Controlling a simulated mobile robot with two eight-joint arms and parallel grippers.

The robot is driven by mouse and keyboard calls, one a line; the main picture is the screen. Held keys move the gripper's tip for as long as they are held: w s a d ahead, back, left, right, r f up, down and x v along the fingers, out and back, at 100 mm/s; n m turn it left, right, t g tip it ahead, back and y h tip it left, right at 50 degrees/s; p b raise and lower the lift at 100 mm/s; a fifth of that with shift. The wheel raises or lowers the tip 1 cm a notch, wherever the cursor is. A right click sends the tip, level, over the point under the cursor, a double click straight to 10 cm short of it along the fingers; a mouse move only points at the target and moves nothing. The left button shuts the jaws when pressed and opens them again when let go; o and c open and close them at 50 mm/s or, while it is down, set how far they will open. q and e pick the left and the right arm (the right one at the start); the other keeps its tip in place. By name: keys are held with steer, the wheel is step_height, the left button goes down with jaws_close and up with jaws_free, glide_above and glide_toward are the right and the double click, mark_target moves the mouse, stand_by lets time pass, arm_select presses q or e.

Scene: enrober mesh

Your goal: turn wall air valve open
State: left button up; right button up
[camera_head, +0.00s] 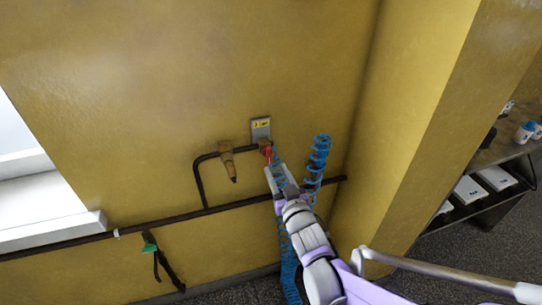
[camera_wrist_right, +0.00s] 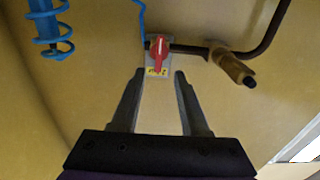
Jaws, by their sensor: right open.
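The wall air valve has a red handle (camera_head: 267,153) just below a grey plate (camera_head: 261,126) with a yellow label on the yellow wall. I cannot tell any contact. My left gripper is not in view.
A blue coiled hose (camera_head: 319,155) hangs close beside my right arm. A brown fitting (camera_head: 227,160) hangs on the pipe left of the valve. A green-and-black item (camera_head: 150,244) hangs lower left. A wall corner juts out at right, with a dark shelf (camera_head: 487,205) beyond.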

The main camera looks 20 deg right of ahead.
mark_target(269, 155)
steer(key=w, duration=0.7)
steer(key=shift+w+p, duration=0.1)
steer(key=shift+p, duration=0.2)
jaws_close()
